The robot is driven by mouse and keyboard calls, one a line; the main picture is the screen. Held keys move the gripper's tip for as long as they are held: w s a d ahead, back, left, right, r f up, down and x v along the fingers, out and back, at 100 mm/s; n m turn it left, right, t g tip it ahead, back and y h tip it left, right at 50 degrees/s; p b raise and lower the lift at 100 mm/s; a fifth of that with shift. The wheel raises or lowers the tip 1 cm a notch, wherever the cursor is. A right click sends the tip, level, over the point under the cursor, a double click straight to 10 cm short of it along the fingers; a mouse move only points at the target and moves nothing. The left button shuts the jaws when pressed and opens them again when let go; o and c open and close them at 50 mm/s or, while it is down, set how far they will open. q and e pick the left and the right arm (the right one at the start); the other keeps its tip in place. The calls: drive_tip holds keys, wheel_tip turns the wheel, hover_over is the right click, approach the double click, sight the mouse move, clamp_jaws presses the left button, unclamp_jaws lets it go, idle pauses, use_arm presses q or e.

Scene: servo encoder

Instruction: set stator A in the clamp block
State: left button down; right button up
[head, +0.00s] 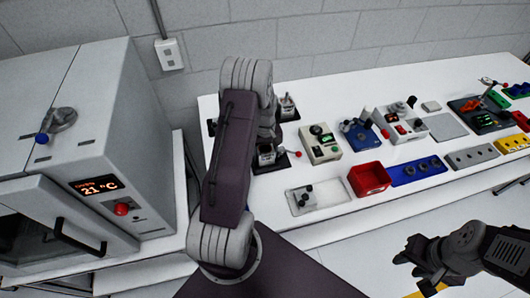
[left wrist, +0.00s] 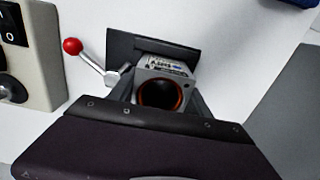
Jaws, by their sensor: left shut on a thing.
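In the left wrist view, stator A (left wrist: 144,75) appears as a grey square body with a dark round bore ringed in orange. My left gripper (left wrist: 161,84) is shut on it, with a dark finger at each side. Behind and beneath it lies a dark base plate (left wrist: 128,43), apparently the clamp block's, with a red-ball lever at its left. I cannot tell whether the stator is seated or held just above.
A beige control box (head: 320,144), a white tray (head: 325,199), a red bin (head: 369,180) and a blue block (head: 417,170) stand to the right along the bench. A grey oven (head: 150,150) stands at the left. Another fixture (head: 287,106) is behind my arm.

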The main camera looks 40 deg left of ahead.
use_arm(q)
drive_tip(key=shift+f, duration=0.3)
drive_tip(key=shift+c, duration=2)
unclamp_jaws()
drive_tip(key=shift+o, duration=0.4)
drive_tip(key=shift+o, duration=1.2)
